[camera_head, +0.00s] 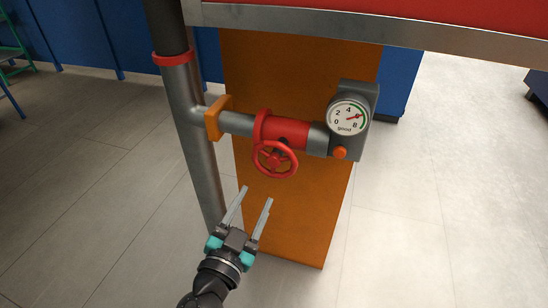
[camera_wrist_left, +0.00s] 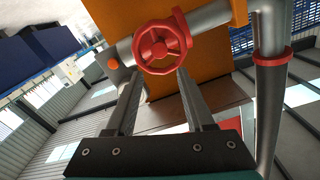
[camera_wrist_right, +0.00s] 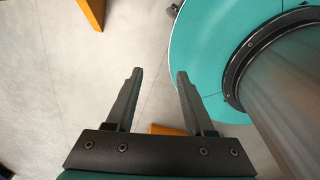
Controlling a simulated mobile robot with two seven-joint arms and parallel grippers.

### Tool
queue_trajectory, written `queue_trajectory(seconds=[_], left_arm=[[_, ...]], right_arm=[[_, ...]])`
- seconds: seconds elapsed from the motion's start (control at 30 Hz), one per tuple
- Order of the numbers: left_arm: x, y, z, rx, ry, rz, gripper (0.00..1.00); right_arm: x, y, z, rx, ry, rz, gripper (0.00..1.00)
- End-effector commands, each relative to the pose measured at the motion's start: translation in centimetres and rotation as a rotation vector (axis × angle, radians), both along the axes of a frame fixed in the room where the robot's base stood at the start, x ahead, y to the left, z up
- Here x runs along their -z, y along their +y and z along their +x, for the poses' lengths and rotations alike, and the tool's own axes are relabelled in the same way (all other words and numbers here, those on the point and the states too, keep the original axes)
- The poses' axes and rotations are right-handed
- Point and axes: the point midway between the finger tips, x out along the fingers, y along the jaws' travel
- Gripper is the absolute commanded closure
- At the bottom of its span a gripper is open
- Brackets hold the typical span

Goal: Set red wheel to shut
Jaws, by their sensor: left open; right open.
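The red wheel (camera_head: 275,158) is a spoked handwheel on a red valve body (camera_head: 287,131) in a horizontal grey pipe. My left gripper (camera_head: 257,194) is open and empty, below and a little left of the wheel, with its fingers pointing up toward it. In the left wrist view the wheel (camera_wrist_left: 162,47) shows ahead, above and between the tips of the open fingers (camera_wrist_left: 157,80); they look apart from it. My right gripper (camera_wrist_right: 160,75) is open and empty over pale floor, with no wheel in its view.
A round gauge (camera_head: 348,117) marked "good" and an orange button (camera_head: 340,152) sit right of the valve. A vertical grey pipe (camera_head: 196,150) stands left. An orange panel (camera_head: 290,215) stands behind. A metal-edged red surface (camera_head: 400,15) overhangs above.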

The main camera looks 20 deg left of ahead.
Motion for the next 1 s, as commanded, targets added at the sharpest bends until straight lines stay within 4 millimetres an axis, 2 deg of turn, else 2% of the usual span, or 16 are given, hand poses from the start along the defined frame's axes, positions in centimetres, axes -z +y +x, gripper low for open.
queue_trajectory(seconds=[0.2, 0.7, 1.0], left_arm=[[-0.4, -0.1, 3.3, 0.002, -0.002, 0.002, 0.46], [-0.1, -0.4, 10.7, 0.001, 0.000, 0.001, 0.46], [0.0, -0.5, 13.1, 0.001, 0.001, 0.000, 0.46]], right_arm=[[-1.5, 0.6, -0.8, -0.001, 0.014, 0.007, 0.46], [-3.0, 0.7, -1.3, -0.001, 0.021, 0.009, 0.46], [-3.1, 0.3, -1.2, -0.002, 0.020, 0.004, 0.46]])
